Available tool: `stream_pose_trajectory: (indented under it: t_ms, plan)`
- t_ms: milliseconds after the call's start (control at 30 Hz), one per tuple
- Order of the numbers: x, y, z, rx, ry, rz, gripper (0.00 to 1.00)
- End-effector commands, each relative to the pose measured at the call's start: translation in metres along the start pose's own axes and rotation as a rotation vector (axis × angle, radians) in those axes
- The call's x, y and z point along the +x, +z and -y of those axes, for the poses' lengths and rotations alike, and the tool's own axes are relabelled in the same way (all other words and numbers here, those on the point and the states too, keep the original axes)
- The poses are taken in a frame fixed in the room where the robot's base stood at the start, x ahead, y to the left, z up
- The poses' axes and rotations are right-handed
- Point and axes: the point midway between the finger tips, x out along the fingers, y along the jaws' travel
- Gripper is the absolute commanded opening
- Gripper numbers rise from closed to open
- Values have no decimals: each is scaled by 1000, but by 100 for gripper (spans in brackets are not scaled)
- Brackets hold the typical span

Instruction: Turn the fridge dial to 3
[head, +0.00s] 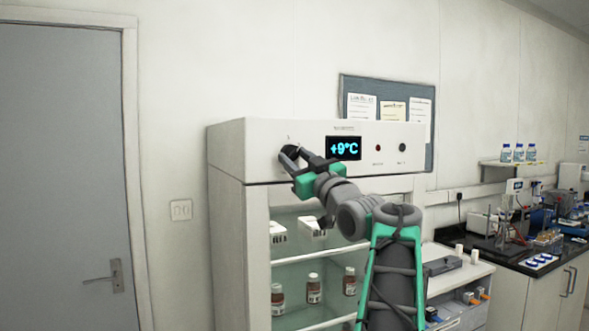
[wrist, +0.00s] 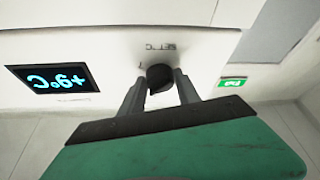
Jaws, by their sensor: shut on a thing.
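The fridge (head: 228,150) is a white cabinet with a glass front. Its dial, a dark round knob, sits at the left of the top panel; in the wrist view the dial (wrist: 160,77) shows between my fingertips. My gripper (head: 292,155) is shut on the dial, one finger on each side, and hides most of it in the head view. The gripper also shows in the wrist view (wrist: 160,84). The scale marks around the dial are too small to read.
Bottles and boxes stand on shelves behind the fridge glass. A lab bench (head: 530,253) with equipment is at the right, and a grey door (head: 62,170) is at the left.

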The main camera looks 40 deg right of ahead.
Motion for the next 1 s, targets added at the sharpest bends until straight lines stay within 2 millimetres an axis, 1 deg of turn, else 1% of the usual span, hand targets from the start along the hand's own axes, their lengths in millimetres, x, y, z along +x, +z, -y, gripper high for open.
stream_pose_trajectory:
  t_ms: [33, 600, 800, 1000]
  plan:
    - [-2, 5, -1, -40, -14, 0, 0]
    - [2, -3, -8, -518, -215, 1, 0]
    - [2, -4, -9, -635, -264, 2, 0]
    - [2, -4, -9, -708, -293, 0, 0]
